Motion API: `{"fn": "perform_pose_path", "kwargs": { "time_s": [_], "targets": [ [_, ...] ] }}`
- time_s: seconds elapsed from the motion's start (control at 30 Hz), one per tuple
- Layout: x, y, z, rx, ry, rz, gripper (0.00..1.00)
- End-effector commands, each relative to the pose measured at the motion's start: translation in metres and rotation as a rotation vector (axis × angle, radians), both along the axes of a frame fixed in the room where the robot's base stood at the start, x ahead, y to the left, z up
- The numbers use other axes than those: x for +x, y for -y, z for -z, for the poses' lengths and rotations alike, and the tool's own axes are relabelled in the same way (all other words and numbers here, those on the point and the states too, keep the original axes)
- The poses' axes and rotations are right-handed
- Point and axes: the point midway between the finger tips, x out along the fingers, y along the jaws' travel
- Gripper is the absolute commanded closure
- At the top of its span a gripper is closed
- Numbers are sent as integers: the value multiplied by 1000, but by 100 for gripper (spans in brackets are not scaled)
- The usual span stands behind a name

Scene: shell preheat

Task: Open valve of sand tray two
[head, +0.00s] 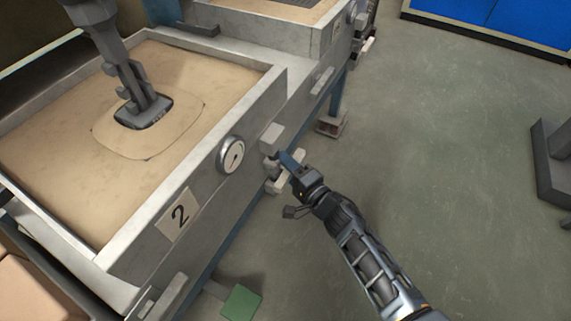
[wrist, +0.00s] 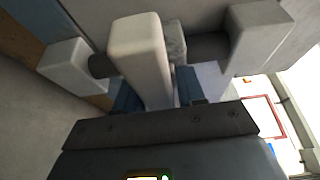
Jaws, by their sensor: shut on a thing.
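Sand tray two (head: 182,215) is a grey metal box filled with sand, at the left of the head view, with a "2" label (head: 179,214) on its front. Its valve (head: 272,137) is a pale block fitting on the front face, right of a round gauge (head: 231,154). In the wrist view the valve shows as a pale handle (wrist: 140,62) on a dark rod between two pale blocks. My gripper (head: 287,161) is at the valve, its blue fingers on both sides of the handle (wrist: 156,92), shut on it. The fingertips are partly hidden behind the handle.
A grey tool (head: 135,85) stands in the sand of tray two. Another tray (head: 262,28) adjoins at the back. A green pad (head: 241,302) is low near the tray's front. Grey floor (head: 440,150) to the right is open, with a grey stand (head: 553,160) at the far right.

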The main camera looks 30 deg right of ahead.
Motion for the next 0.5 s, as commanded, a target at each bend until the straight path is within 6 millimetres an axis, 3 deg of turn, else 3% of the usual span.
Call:
{"fn": "perform_pose_path", "kwargs": {
  "time_s": [0.1, 0.5],
  "targets": [
    [0, 0, 1, 0, -1, 1, 100],
    [0, 1, 1, -19, 13, 2, 100]
  ]
}}
